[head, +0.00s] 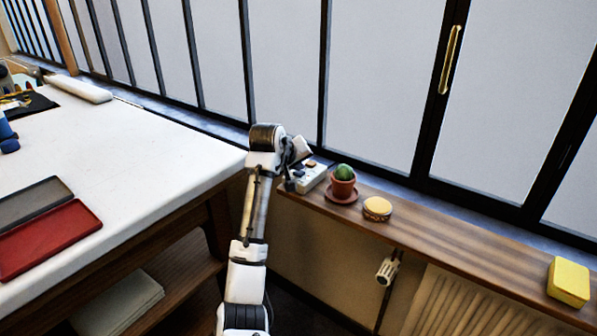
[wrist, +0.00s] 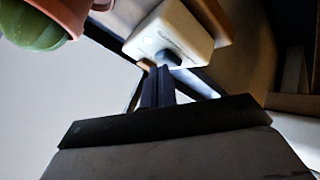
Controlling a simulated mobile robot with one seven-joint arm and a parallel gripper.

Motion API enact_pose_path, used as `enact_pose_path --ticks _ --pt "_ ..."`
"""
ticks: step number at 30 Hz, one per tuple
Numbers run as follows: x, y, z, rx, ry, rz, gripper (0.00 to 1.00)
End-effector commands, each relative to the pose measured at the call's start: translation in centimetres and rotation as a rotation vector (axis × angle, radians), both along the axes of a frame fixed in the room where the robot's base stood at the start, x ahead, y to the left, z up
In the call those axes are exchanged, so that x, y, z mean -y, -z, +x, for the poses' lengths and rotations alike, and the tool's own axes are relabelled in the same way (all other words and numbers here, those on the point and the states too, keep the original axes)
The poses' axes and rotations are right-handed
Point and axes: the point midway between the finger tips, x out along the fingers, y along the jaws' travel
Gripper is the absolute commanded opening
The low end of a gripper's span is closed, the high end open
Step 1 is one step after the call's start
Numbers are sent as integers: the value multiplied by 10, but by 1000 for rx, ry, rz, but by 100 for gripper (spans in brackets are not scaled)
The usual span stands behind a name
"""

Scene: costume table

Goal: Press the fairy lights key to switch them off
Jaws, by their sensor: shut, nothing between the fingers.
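A white box with keys (head: 314,176) stands on the wooden sill in the head view, left of a potted cactus. In the wrist view the box (wrist: 168,30) is at the top, with one dark rounded key (wrist: 168,57) on its face. My gripper (wrist: 158,70) is shut and empty, its dark fingertips close to that key. I cannot tell whether they touch it. In the head view my arm's end is over the box and hides part of it. Which key belongs to the fairy lights cannot be read, and no fairy lights can be made out.
The cactus pot (head: 343,184) stands close beside the box; its rim (wrist: 72,12) also shows in the wrist view. A white table (head: 120,150) is at left, windows behind.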

Motion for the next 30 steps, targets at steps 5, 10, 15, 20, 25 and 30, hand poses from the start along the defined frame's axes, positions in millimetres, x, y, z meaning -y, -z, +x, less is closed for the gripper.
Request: enact_pose_path --ticks 5,10,15,20,25,30 --pt "0 2 0 0 0 0 0" --pt "0 2 0 -1 1 0 0" --pt "0 -4 0 -1 1 0 0" --pt "1 -12 0 -1 1 1 0" --pt "0 -11 0 -1 1 1 0" --pt "0 -11 0 -1 0 1 0"
